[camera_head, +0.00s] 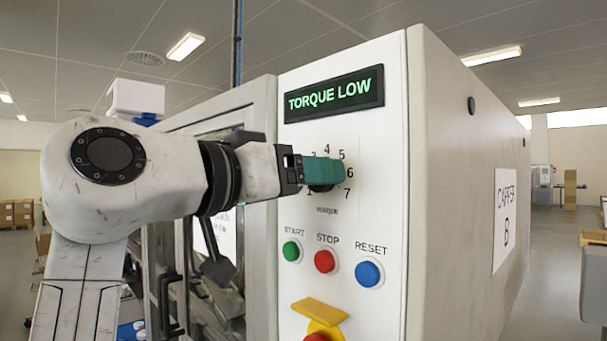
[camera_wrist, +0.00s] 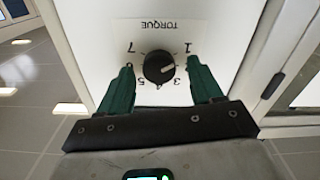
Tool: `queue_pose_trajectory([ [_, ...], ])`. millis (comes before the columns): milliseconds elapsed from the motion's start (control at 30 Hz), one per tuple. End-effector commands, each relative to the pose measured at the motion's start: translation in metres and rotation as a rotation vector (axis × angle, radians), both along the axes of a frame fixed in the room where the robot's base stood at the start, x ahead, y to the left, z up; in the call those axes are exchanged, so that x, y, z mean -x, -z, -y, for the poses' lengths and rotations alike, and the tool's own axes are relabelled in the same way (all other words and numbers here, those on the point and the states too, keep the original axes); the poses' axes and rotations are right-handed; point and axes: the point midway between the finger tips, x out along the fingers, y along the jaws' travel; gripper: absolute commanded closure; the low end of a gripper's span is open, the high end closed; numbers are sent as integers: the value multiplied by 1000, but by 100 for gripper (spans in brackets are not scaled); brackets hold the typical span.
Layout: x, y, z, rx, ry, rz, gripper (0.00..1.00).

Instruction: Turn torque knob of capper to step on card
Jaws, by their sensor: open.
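The capper (camera_head: 345,70) is a white cabinet with a lit display (camera_head: 334,93) reading "TORQUE LOW". Its black torque knob (camera_wrist: 159,67) sits on a scale numbered 1 to 7, upside down in the wrist view. My gripper (camera_wrist: 160,62) is open, with one green finger on each side of the knob and small gaps showing. In the head view my gripper (camera_head: 323,171) covers most of the knob. I cannot identify a card giving the step.
Below the dial are a green start button (camera_head: 291,251), a red stop button (camera_head: 325,262) and a blue reset button (camera_head: 368,273). A yellow piece (camera_head: 320,311) juts out beneath them. A "CAPPER B" sign (camera_head: 505,220) is on the side wall.

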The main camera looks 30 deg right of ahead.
Motion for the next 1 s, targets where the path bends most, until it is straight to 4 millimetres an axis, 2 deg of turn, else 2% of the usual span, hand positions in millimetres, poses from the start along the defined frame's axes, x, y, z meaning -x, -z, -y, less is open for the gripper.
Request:
queue_pose_trajectory([
  [67,0,0,0,0,0,0,35],
  [667,0,0,-1,0,-1,0,91],
  [1000,0,1,0,-16,0,52,91],
])
